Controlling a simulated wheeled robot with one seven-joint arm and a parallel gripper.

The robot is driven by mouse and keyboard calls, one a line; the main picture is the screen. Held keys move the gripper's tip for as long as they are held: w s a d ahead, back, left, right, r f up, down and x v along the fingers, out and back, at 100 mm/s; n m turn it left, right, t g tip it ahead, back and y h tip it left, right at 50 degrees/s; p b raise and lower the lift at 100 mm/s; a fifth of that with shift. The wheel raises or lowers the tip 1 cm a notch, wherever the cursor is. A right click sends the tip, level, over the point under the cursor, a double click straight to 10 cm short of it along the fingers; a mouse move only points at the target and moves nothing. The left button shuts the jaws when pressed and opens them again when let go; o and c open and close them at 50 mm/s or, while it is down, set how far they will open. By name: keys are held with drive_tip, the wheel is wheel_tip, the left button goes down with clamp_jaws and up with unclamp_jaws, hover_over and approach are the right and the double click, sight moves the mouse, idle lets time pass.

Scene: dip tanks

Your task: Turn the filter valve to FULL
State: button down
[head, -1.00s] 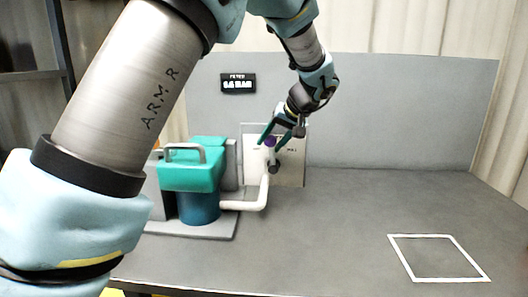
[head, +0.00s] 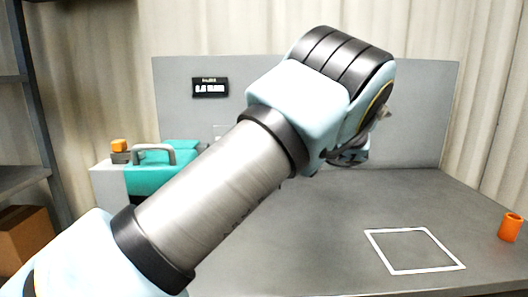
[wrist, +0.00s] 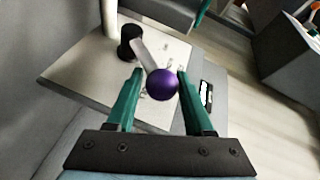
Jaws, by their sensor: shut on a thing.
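The filter valve shows in the wrist view as a pale lever (wrist: 148,58) with a purple ball knob (wrist: 162,85) at its end and a dark pivot (wrist: 131,38) on a beige plate (wrist: 80,75). My gripper (wrist: 159,74) has its two green fingers on either side of the knob and is shut on it. The plate's small markings are too unclear to read. In the head view my arm hides the valve and the gripper. The teal filter housing (head: 150,177) stands partly hidden behind my arm.
A black display (head: 210,88) hangs on the grey back panel (head: 420,120); its text is blurred. A white square outline (head: 388,271) marks the bench, with clear room around it. An orange cup (head: 510,227) stands at the right edge. A cardboard box (head: 24,238) sits at the left.

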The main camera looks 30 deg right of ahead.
drive_tip(key=shift+a+f+y, duration=0.15)
drive_tip(key=shift+f+y, duration=0.3)
drive_tip(key=shift+y, duration=0.05)
drive_tip(key=shift+s, duration=0.1)
drive_tip(key=c, duration=0.6)
unclamp_jaws()
drive_tip(key=o, duration=0.3)
drive_tip(key=shift+r+t, duration=0.1)
drive_tip(key=shift+t, duration=0.2)
drive_tip(key=shift+d, duration=0.2)
drive_tip(key=shift+b+v, duration=1.3)
drive_tip(key=shift+v, duration=4.1)
